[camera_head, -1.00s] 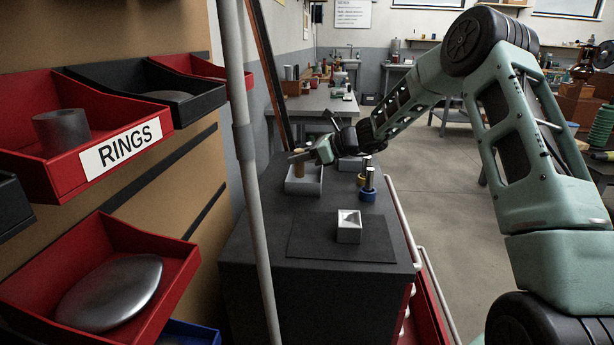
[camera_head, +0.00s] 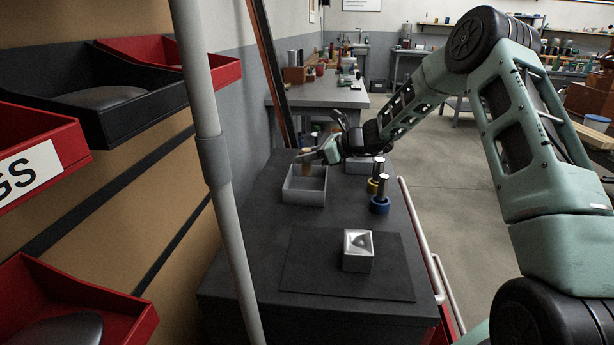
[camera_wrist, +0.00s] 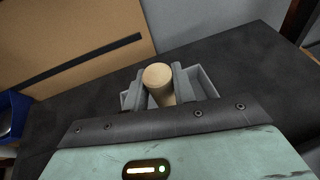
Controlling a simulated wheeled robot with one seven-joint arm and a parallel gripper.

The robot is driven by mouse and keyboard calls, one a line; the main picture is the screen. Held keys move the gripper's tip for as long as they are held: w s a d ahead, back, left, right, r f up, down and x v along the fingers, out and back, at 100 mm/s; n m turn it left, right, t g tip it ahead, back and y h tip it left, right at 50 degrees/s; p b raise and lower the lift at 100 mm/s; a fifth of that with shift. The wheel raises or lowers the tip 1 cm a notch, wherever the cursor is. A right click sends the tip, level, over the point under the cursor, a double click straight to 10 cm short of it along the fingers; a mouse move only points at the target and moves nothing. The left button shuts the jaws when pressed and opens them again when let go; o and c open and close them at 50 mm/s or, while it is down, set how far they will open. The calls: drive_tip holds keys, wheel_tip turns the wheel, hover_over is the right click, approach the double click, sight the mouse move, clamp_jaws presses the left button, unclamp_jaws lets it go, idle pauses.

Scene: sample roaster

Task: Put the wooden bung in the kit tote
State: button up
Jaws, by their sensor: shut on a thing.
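The wooden bung (camera_head: 308,168) is a tan tapered cylinder. My gripper (camera_head: 310,158) is shut on it and holds it upright over a light grey open-topped tote (camera_head: 304,198) on the dark bench top. In the wrist view the bung (camera_wrist: 158,76) stands between my two grey fingers (camera_wrist: 158,88), its round top facing the camera. Parts of the tote (camera_wrist: 208,80) show on both sides of the fingers. Whether the bung's lower end is inside the tote's rim or just above it, I cannot tell.
A second grey container (camera_head: 358,166) stands right of the tote. Posts with a yellow ring and a blue ring (camera_head: 380,205) stand nearer. A pale block with a hollow (camera_head: 358,250) sits on a dark mat (camera_head: 300,270). A grey pole (camera_head: 215,160) and wall bins (camera_head: 120,100) are at left.

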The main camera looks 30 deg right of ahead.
sight(307, 170)
drive_tip(key=shift+f, duration=2.45)
drive_tip(key=shift+f+b, duration=0.1)
drive_tip(key=shift+b, duration=0.2)
drive_tip(key=o, duration=1)
drive_tip(key=shift+r, duration=0.2)
drive_tip(key=p+v, duration=0.1)
drive_tip(key=v, duration=1.1)
drive_tip(key=shift+s+f, duration=0.1)
drive_tip(key=shift+f, duration=0.1)
